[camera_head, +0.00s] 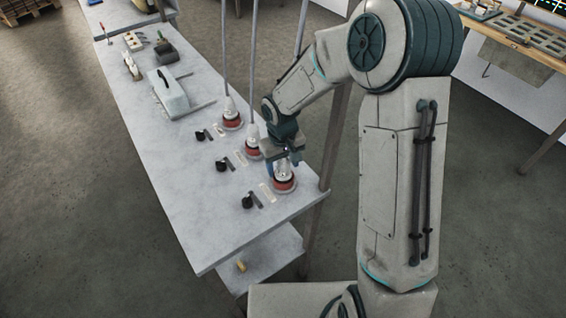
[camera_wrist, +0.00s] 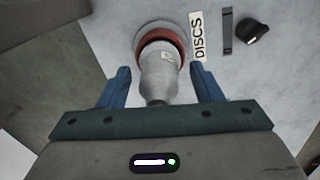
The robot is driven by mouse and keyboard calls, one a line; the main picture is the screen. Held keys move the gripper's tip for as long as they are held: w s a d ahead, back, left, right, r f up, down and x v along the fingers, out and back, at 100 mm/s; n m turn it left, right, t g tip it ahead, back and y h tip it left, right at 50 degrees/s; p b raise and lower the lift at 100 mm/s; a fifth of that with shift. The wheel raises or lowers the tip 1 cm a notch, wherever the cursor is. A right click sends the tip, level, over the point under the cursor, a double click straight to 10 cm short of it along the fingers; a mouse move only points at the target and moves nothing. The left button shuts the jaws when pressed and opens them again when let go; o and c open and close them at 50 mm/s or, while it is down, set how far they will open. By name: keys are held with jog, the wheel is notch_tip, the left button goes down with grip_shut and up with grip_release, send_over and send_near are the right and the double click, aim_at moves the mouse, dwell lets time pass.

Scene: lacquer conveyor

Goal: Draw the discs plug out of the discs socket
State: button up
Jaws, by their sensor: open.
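The discs plug (camera_wrist: 160,75) is a pale grey body standing in a red-ringed socket. Its label reads DISCS (camera_wrist: 199,37) in the wrist view. The discs socket (camera_wrist: 146,35) has a red collar and is the nearest of three in the head view, where its red ring (camera_head: 284,185) also shows. My gripper (camera_wrist: 159,80) is open, with one blue finger on each side of the plug. A gap shows between each finger and the plug. In the head view my gripper (camera_head: 282,164) is right above this socket, and the plug is partly hidden.
Two more red sockets with plugs, a middle one (camera_head: 254,149) and a far one (camera_head: 232,120), stand behind on the grey bench (camera_head: 195,225). Cables rise from them. A black knob (camera_head: 248,202) sits left of the discs socket. A white-lidded case (camera_head: 170,93) is farther back.

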jog(key=c, duration=1.2)
jog(key=shift+o, duration=0.2)
jog(key=shift+r+p, duration=2.05)
jog(key=shift+r, duration=1)
jog(key=shift+r+p, duration=0.9)
jog(key=shift+r, duration=0.55)
